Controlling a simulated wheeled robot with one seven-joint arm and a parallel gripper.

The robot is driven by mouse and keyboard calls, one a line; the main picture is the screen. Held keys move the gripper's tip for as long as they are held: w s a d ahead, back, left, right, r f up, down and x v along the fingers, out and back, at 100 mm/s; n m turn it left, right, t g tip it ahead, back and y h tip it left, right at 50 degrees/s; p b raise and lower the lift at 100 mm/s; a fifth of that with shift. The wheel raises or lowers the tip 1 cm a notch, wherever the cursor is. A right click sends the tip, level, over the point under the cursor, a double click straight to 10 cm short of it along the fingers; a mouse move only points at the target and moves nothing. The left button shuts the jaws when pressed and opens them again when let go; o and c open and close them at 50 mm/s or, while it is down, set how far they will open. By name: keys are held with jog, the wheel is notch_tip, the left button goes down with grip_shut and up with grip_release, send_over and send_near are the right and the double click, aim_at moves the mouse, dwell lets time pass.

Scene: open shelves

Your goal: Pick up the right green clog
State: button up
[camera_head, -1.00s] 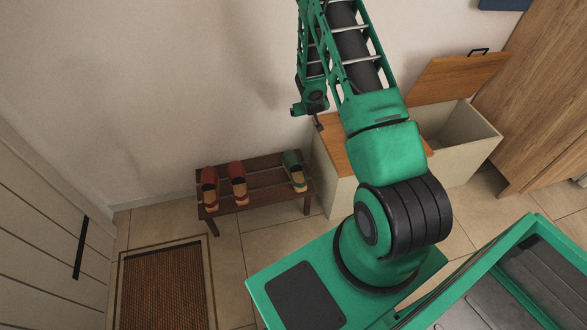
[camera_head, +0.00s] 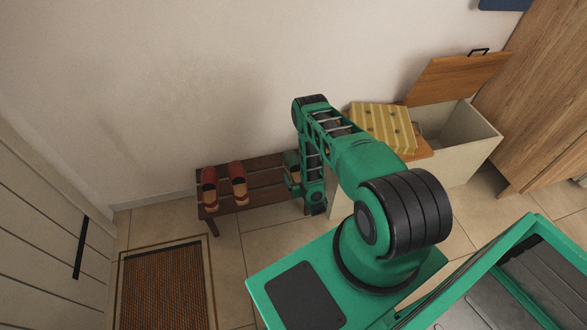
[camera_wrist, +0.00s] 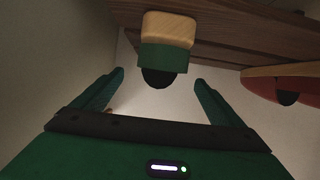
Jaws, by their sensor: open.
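The green clog (camera_head: 291,159) is on the right end of the dark wooden bench, partly hidden behind my arm in the head view. In the wrist view the clog (camera_wrist: 164,58) shows its pale wooden sole, green band and dark opening at the upper middle. My gripper (camera_wrist: 160,77) is open and empty, its two fingers spread to either side of the clog's near end. I cannot tell how deep the clog lies between them.
Two red clogs (camera_head: 238,183) stand on the left part of the bench (camera_head: 265,181); one red clog (camera_wrist: 282,84) is at the wrist view's right. A doormat (camera_head: 165,285) lies in front.

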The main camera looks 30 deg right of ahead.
aim_at(293, 165)
jog(key=shift+w+f, duration=0.1)
jog(key=shift+f, duration=0.15)
jog(key=shift+x, duration=5.15)
jog(key=shift+r, duration=0.2)
jog(key=shift+w, duration=0.1)
jog(key=c, duration=1.4)
jog(key=shift+r, duration=0.1)
